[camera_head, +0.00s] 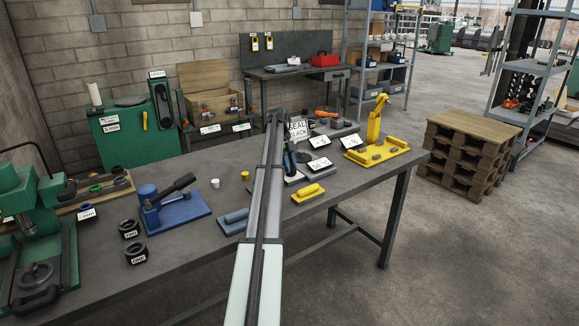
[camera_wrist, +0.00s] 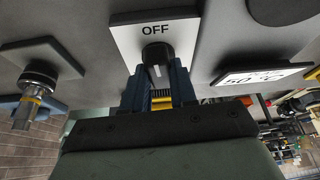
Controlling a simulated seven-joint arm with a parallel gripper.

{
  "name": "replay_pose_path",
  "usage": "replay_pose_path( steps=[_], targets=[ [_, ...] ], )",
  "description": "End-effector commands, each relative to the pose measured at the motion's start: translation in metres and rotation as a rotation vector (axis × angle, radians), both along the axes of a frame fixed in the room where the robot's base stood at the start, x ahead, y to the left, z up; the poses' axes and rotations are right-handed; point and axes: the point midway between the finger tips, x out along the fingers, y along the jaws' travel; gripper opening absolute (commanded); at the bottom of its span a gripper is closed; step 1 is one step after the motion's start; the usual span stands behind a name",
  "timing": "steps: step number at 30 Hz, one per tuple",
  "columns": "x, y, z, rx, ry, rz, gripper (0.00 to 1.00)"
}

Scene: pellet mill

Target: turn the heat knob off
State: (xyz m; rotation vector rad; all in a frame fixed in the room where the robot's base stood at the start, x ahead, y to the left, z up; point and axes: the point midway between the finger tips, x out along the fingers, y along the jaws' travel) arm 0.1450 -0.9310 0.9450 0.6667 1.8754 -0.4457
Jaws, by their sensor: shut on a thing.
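The black heat knob (camera_wrist: 156,54) stands out from a white plate (camera_wrist: 125,37) marked OFF in the wrist view. A white mark (camera_wrist: 157,71) shows on the knob's side facing away from the OFF lettering. My gripper (camera_wrist: 157,78) has its blue fingers on either side of the knob and is shut on it. In the head view my gripper (camera_head: 289,160) is at the far end of my arm, low over the bench. There the knob is hidden or too small to tell.
A 50 °C sign (camera_wrist: 262,74) is close to the right of the knob plate, and a metal fitting (camera_wrist: 37,80) is to the left. On the bench (camera_head: 200,255), a blue block (camera_head: 234,221) and a yellow block (camera_head: 308,194) lie near my arm. A blue lever press (camera_head: 172,207) stands left.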

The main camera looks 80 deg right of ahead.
Motion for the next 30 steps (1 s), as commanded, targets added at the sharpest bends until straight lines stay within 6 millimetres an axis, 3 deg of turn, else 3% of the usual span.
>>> replay_pose_path(
  steps=[23, 24, 30],
  targets=[
    [-0.0002, 0.0016, -0.0031, 0.004, -0.002, -0.103, 0.0],
    [-0.0002, 0.0016, -0.0032, 0.004, -0.002, -0.102, 0.28],
    [-0.0006, 0.001, -0.0028, 0.003, -0.001, -0.103, 0.48]
  ],
)
